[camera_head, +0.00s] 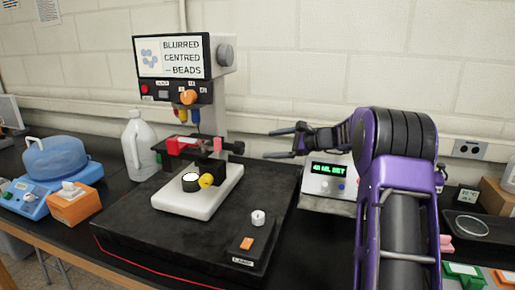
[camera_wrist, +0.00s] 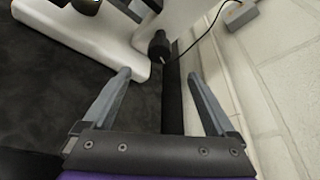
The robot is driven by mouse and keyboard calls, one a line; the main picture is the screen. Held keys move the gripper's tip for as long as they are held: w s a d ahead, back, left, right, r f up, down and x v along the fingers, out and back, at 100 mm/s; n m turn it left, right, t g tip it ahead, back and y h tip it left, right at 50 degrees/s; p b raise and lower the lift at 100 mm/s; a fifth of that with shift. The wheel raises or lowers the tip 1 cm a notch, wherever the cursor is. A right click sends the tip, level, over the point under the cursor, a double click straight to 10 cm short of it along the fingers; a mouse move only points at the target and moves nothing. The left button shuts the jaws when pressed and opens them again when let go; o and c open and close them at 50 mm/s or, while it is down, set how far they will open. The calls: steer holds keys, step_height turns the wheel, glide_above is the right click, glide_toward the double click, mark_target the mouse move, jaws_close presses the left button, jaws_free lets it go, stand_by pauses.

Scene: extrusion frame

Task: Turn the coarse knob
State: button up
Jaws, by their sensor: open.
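A microscope-like instrument (camera_head: 213,120) stands on a black slab, with a screen (camera_head: 172,57) reading "BLURRED CENTRED — BEADS". A yellow knob (camera_head: 206,181) sits lower, by the white base. No label marks which knob is the coarse one. My gripper (camera_head: 268,144) is open and empty, its fingers pointing left, apart from and to the right of the reddish knob. In the wrist view, a dark cylindrical knob (camera_wrist: 158,46) on the white body lies beyond and between the open fingertips (camera_wrist: 160,75).
A lamp control with a white dial (camera_head: 258,217) sits at the slab's front right. A box with a green display (camera_head: 328,169) stands behind my arm. An orange tissue box (camera_head: 76,204) and a white jug (camera_head: 138,147) are at left. The pale wall (camera_wrist: 270,80) is close at right in the wrist view.

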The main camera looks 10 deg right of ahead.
steer(key=shift+v, duration=1.7)
stand_by(1.3)
steer(key=n+t+b, duration=0.3)
steer(key=n+t, duration=0.1)
steer(key=n, duration=0.3)
glide_toward(239, 148)
steer(key=x, duration=0.5)
steer(key=d+p+x, duration=0.1)
steer(key=x, duration=0.4)
steer(key=w+f+p+x, duration=0.1)
steer(key=x, duration=0.3)
steer(key=shift+w+d, duration=0.1)
steer(key=shift+w, duration=0.3)
